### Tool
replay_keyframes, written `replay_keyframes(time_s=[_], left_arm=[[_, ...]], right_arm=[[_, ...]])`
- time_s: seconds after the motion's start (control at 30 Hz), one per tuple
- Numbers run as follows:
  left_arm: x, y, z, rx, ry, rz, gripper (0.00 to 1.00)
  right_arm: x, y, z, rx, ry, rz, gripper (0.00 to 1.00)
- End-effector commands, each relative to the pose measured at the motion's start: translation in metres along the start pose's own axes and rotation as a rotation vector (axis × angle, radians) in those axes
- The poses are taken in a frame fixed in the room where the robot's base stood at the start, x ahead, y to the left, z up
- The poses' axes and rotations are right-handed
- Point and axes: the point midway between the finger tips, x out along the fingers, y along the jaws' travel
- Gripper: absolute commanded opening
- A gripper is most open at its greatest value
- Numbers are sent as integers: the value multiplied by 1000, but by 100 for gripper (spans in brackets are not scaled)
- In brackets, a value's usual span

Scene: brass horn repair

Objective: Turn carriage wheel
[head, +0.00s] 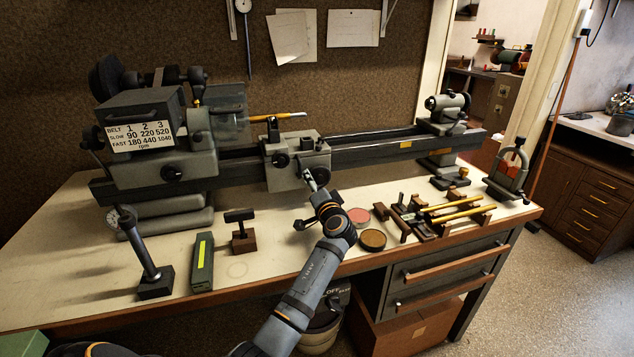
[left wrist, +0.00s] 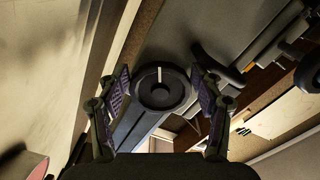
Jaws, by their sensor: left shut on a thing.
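The lathe carriage (head: 297,152) is a grey block with dark knobs, sitting on the lathe bed near its middle. My left gripper (head: 311,184) reaches up to the carriage's front face from below. In the left wrist view, the dark round carriage wheel (left wrist: 162,88) has a white mark at the top of its hub. The fingers of my left gripper stand on both sides of the wheel and are shut on it. In the head view the gripper hides most of the wheel. My right gripper is not in view.
The headstock (head: 160,140) with its speed chart is at left, and the tailstock (head: 446,112) at right. A stand with brass rods (head: 455,212), a brown round tin (head: 372,240), a pink disc (head: 358,215) and a green-grey block (head: 202,262) lie on the bench (head: 75,255).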

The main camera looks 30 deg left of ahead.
Motion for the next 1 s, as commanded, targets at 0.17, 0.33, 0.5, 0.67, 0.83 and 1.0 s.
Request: replay_keyframes(time_s=[0.17,0.33,0.5,0.67,0.83,1.0], left_arm=[[2,-14,-5,45,3,-25,33],[2,-16,-6,62,5,-27,32],[2,-15,-6,65,7,-27,32],[2,-16,-7,64,8,-27,32],[2,-16,-7,64,9,-28,78],[2,-14,-6,65,8,-25,93]], right_arm=[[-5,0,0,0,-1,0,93],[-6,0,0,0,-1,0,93],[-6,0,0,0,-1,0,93],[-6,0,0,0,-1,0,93],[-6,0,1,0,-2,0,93],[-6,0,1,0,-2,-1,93]])
